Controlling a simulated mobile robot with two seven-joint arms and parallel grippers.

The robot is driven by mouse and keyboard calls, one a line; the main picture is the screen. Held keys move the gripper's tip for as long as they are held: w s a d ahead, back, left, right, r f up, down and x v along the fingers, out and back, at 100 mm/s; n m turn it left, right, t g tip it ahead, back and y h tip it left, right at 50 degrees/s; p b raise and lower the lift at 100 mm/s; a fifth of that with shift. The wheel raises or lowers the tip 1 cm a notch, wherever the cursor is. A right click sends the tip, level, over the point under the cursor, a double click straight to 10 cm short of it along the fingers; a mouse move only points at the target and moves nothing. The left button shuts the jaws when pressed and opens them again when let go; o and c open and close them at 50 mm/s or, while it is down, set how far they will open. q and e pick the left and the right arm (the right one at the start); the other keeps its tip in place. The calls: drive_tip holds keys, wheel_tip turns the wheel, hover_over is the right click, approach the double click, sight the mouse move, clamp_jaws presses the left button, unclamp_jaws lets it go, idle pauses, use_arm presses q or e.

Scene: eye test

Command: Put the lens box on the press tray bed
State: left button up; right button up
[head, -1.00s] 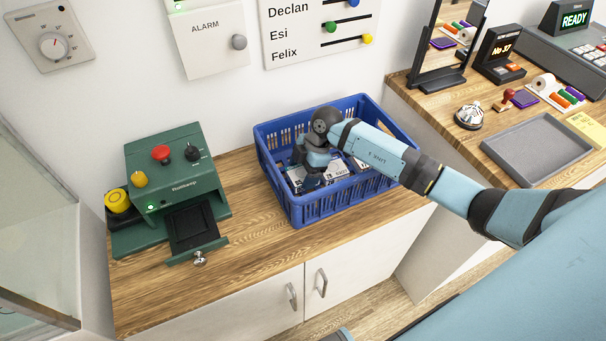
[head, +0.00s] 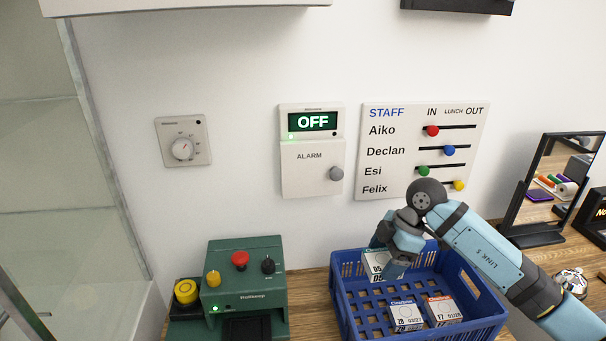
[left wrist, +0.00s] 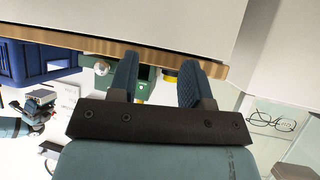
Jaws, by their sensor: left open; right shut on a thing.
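My right gripper (head: 388,256) is shut on a white lens box (head: 376,265) with dark print. It holds the box over the back left part of the blue crate (head: 345,308). Two more lens boxes, one grey and white (head: 406,313) and one orange and white (head: 443,310), lie in the crate. The green press (head: 245,279) stands to the left. Its dark tray bed (head: 247,329) is partly cut off by the bottom edge. In the left wrist view my left gripper (left wrist: 158,62) is open and empty, below the counter edge.
A yellow button (head: 186,291) sits at the press's left side. A glass panel (head: 60,180) stands at far left. The wall holds a dial (head: 183,141), an alarm box (head: 312,170) and a staff board (head: 418,150). A mirror (head: 550,185) stands at right. Counter shows between press and crate.

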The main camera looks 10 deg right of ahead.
drive_tip(key=s+a+r+m+t+p, duration=0.1)
drive_tip(key=r+m+p, duration=0.2)
drive_tip(key=r+p, duration=0.2)
drive_tip(key=s+a+r+m+t+p, duration=0.1)
drive_tip(key=s+a+r+m+p, duration=0.1)
drive_tip(key=r+p, duration=0.3)
drive_tip(key=shift+s+a+r+m+h+p, duration=0.25)
drive_tip(key=shift+a+r+m+h+p, duration=0.1)
drive_tip(key=shift+r+m, duration=0.5)
drive_tip(key=shift+d+t, duration=0.1)
drive_tip(key=shift+t, duration=0.2)
